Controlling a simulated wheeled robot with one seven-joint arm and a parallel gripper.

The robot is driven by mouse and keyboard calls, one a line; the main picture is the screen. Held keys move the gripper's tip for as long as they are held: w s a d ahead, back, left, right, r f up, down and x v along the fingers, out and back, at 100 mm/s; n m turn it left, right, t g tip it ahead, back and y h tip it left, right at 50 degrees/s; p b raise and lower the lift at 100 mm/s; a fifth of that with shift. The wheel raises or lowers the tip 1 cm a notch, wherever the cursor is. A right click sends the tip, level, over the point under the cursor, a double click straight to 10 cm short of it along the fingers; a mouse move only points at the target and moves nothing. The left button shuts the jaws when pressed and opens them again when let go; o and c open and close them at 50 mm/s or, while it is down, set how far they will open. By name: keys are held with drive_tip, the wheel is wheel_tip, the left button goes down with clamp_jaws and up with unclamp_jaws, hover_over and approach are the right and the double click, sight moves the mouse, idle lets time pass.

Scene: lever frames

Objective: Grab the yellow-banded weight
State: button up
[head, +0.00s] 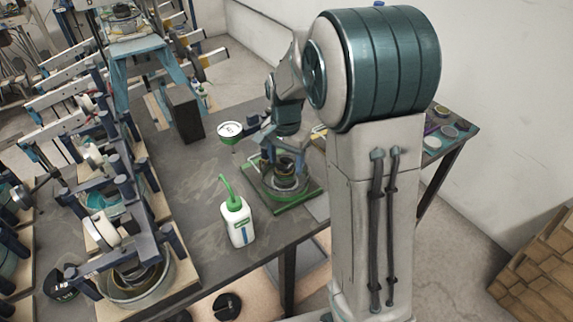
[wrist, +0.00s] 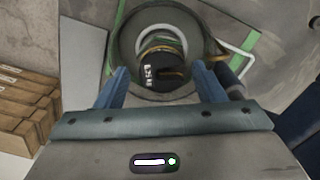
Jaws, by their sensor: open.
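A dark weight (wrist: 157,70) with white lettering and a yellowish band sits inside a round grey dish (wrist: 121,45) in the wrist view. My gripper (wrist: 162,73) is open, its two blue fingers on the left and right of the weight, with visible gaps on both sides. I cannot tell how far the fingertips are above it. In the head view, my gripper (head: 284,150) points down over the dish on a green-edged stand (head: 300,200). The weight is mostly hidden there by my gripper and the dish.
A white bottle with a green spout (head: 238,222) stands left of the stand. A white round dial (head: 230,130) is close to my gripper's left. Lever frames (head: 110,190) crowd the left side. A dark box (head: 185,113) stands further back. Bare grey tabletop (head: 190,215) lies between.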

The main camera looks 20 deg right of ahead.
drive_tip(key=c, duration=1.1)
drive_tip(key=shift+c, duration=0.2)
